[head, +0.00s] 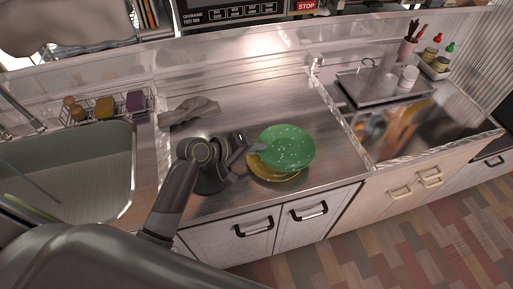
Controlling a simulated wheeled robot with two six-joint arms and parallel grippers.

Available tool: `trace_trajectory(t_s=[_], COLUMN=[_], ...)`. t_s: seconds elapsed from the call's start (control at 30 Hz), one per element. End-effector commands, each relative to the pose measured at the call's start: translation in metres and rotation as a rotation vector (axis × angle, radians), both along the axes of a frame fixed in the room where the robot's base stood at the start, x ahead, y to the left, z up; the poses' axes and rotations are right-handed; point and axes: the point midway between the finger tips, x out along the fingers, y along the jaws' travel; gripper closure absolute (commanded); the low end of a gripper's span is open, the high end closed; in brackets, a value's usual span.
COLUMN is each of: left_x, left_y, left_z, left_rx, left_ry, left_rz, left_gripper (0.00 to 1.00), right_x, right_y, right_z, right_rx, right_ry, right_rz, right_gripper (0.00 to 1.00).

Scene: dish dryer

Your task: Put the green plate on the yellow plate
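The green plate (287,147), with small light specks, is on or just above the yellow plate (270,175) on the steel counter. The green plate covers most of the yellow one, whose lower left rim shows. I cannot tell whether the two plates touch. My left gripper (256,148) reaches in from the left, and its fingertips are at the green plate's left edge. The fingers appear closed around that rim. My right gripper is not in view.
A sink (70,170) is at the left, with a wire rack of bottles and sponges behind it. A grey cloth (188,110) lies behind my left arm. A raised partition borders the counter on the right. The counter behind the plates is clear.

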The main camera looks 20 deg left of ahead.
Motion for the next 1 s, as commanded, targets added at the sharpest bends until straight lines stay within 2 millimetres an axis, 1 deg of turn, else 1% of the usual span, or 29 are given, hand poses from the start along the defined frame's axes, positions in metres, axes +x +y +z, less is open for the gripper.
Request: trace_trajectory(t_s=[0.27, 0.6, 0.63, 0.7, 0.77, 0.8, 1.0], left_x=[0.001, 0.0, 0.0, 0.0, 0.0, 0.0, 0.0], left_y=[0.0, 0.0, 0.0, 0.0, 0.0, 0.0, 0.0], left_z=[-0.002, -0.012, -0.012, -0.012, -0.012, -0.011, -0.011], left_rx=[-0.001, -0.001, 0.0, 0.0, 0.0, 0.0, 0.001], left_ry=[-0.004, -0.003, -0.002, -0.002, -0.002, -0.002, -0.002], left_rz=[0.0, 0.001, 0.0, 0.0, 0.0, 0.0, 0.0], left_gripper=[1.0, 1.0, 0.92, 0.83, 0.75, 0.73, 0.73], right_x=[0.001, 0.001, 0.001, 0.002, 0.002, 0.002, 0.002], right_y=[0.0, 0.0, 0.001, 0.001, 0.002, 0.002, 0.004], right_z=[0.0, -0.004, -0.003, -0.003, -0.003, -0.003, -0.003], right_rx=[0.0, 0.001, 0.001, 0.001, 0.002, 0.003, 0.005], right_ry=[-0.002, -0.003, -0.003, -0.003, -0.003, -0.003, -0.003], right_rz=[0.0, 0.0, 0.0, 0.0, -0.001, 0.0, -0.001], right_gripper=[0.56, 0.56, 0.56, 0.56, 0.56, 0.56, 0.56])
